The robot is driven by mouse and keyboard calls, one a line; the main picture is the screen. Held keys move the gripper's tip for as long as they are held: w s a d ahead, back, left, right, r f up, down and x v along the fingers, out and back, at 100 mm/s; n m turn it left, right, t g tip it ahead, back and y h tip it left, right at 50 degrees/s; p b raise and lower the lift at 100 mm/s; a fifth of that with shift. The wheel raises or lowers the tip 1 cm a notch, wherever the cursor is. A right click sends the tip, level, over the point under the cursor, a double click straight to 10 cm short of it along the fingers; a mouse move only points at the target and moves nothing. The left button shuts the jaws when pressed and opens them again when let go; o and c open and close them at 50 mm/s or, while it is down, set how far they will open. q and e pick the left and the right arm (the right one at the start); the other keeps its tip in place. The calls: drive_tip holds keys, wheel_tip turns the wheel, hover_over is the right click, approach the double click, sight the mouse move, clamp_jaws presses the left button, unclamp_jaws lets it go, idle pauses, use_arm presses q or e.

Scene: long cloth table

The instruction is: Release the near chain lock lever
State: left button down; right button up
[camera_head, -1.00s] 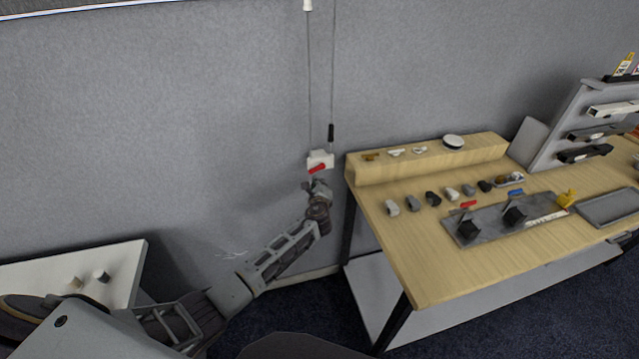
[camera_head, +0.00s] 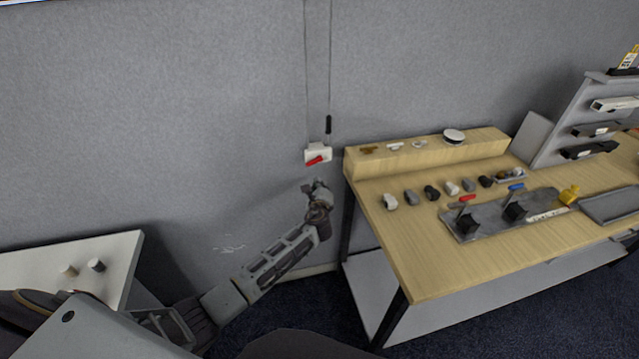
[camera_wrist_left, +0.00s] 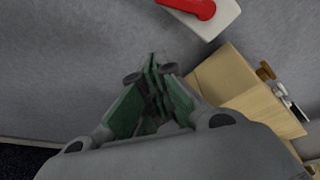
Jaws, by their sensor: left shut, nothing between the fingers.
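A white chain lock box (camera_head: 312,154) is on the grey wall panel, with a red lever (camera_head: 316,161) on its front. Two thin cords run up from it, and a black handle (camera_head: 328,125) is on the right cord. My left gripper (camera_head: 313,184) is just below the box, apart from it. In the left wrist view its green fingers (camera_wrist_left: 153,62) are together and empty. There the red lever (camera_wrist_left: 192,6) and the white box (camera_wrist_left: 222,17) show at the top right, beyond the fingertips, partly cut off by the frame. My right gripper is not in view.
A wooden workbench (camera_head: 420,270) stands close to the right of the lock, with a raised back ledge (camera_head: 430,152) and several small parts on top. A white table (camera_head: 110,250) is at the lower left. The wall around the lock is clear.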

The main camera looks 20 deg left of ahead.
use_arm(q)
drive_tip(key=d+v, duration=0.1)
drive_tip(key=v, duration=0.5)
drive_tip(key=shift+r, duration=0.4)
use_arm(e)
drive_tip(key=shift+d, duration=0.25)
use_arm(q)
drive_tip(key=shift+w, duration=0.2)
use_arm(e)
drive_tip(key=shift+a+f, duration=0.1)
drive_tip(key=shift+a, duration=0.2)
